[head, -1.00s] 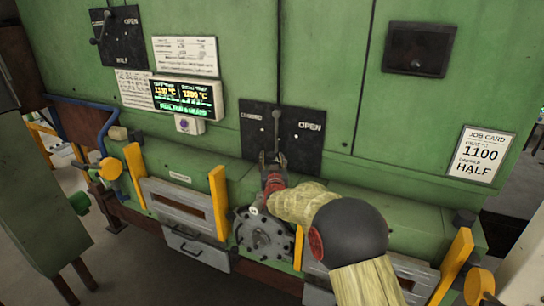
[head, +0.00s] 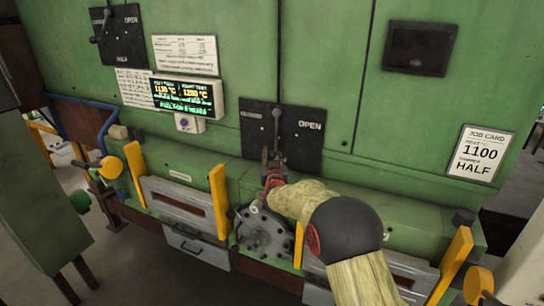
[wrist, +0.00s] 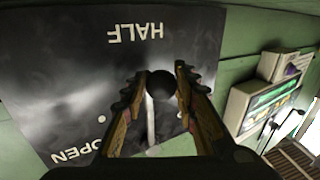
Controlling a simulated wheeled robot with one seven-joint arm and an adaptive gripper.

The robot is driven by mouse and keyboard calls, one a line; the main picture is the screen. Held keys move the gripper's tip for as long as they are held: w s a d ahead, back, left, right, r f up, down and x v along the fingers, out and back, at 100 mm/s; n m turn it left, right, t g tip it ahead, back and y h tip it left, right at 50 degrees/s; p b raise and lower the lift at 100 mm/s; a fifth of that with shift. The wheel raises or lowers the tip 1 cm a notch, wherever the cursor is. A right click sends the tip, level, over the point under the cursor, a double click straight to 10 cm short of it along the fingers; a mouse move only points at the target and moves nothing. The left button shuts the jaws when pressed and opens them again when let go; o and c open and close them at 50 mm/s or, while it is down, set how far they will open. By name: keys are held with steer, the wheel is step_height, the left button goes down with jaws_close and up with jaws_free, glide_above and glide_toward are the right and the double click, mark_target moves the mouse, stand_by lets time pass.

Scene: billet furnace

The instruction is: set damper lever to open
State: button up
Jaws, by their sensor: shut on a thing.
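The damper lever (head: 277,130) hangs on a dark panel (head: 306,145) in the middle of the green furnace front. It points down from its pivot, with OPEN printed to the right and a partly readable label to the left. In the wrist view, which is upside down, the lever's round black knob (wrist: 161,85) sits between the fingers of my gripper (wrist: 158,80), with its pale rod behind. HALF is printed on the panel beyond the knob end. My gripper also shows in the head view (head: 273,156), shut on the lever's lower end.
A second lever panel (head: 130,45) is at the upper left. A lit display (head: 182,97) hangs left of the damper panel. A job card (head: 477,160) reads 1100 and damper HALF. A green ledge (head: 360,176) and yellow posts (head: 219,198) stand below.

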jaws_close()
steer(key=d, duration=0.1)
steer(key=d+n, duration=0.1)
steer(key=s+d+n+g+p, duration=0.1)
steer(key=shift+s+d+r+h, duration=0.1)
steer(key=shift+d+r+h, duration=0.1)
steer(key=shift+r+h, duration=0.1)
stand_by(0.3)
steer(key=o, duration=0.7)
jaws_free()
steer(key=shift+c, duration=0.2)
steer(key=shift+o, duration=0.2)
